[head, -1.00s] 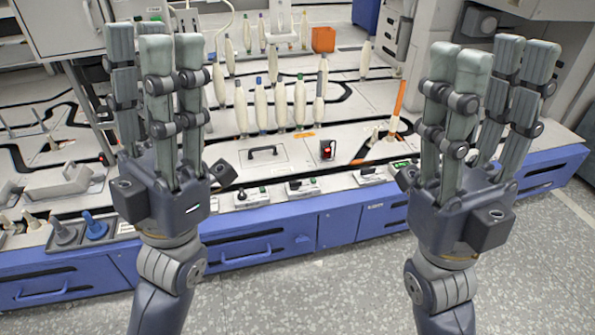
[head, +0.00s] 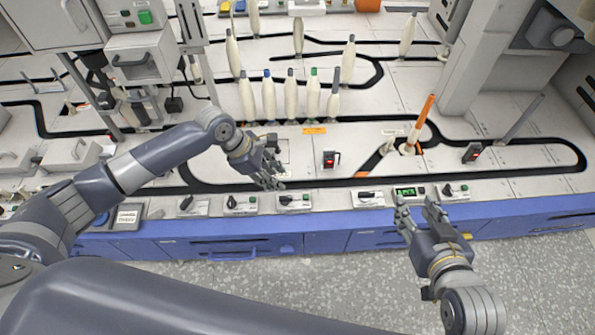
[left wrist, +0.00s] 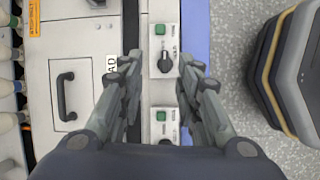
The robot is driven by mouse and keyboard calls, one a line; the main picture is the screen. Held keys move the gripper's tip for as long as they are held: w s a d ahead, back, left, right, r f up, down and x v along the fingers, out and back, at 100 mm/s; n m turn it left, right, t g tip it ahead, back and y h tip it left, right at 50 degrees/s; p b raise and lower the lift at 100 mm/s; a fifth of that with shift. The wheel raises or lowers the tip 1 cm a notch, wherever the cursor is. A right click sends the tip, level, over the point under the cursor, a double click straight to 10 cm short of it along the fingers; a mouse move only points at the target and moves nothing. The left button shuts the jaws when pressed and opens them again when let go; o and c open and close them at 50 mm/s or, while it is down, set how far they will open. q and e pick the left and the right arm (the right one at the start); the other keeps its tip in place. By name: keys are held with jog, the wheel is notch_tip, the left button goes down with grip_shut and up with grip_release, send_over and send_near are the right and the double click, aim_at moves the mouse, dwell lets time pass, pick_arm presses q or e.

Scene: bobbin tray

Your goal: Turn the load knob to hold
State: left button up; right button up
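Several control modules with black knobs line the front edge of the bench. In the left wrist view, one black knob (left wrist: 165,64) with a green button sits between my open fingers, ahead of the tips. A second knob (left wrist: 165,141) is partly hidden between the fingers. My right gripper (head: 420,207) is open and empty near the front edge, right of centre.
A hatch handle (left wrist: 65,96) lies beside the left fingers. White bobbins (head: 291,95) stand behind the left gripper. An orange-tipped rod (head: 421,118) and a small red-lit box (head: 330,159) stand further right. Floor (head: 340,285) in front is clear.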

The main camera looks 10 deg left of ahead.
pick_arm(q)
jog(key=a, duration=0.1)
jog(key=n+b, duration=0.1)
jog(key=b, duration=0.2)
send_over(286, 197)
jog(key=a, duration=0.3)
jog(key=shift+g+y, duration=0.3)
jog(key=shift+g, duration=0.1)
jog(key=f, duration=0.5)
jog(key=shift+s+d+f, duration=0.2)
jog(key=shift+s+f, duration=0.05)
jog(key=shift+s, duration=0.15)
jog(key=b+x, duration=0.2)
jog(key=x, duration=0.2)
jog(key=shift+d+f, duration=0.2)
jog(key=shift+f, duration=0.15)
jog(key=shift+w+d+f, duration=0.1)
jog(key=shift+f, duration=0.05)
pick_arm(e)
notch_tip(286, 197, up, 21)
jog(key=a+t+y, duration=0.2)
jog(key=t+y, duration=0.2)
jog(key=t, duration=0.8)
jog(key=shift+w+a+n, duration=0.2)
jog(key=shift+a+n, duration=0.1)
jog(key=shift+f, duration=0.1)
pick_arm(q)
grip_shut()
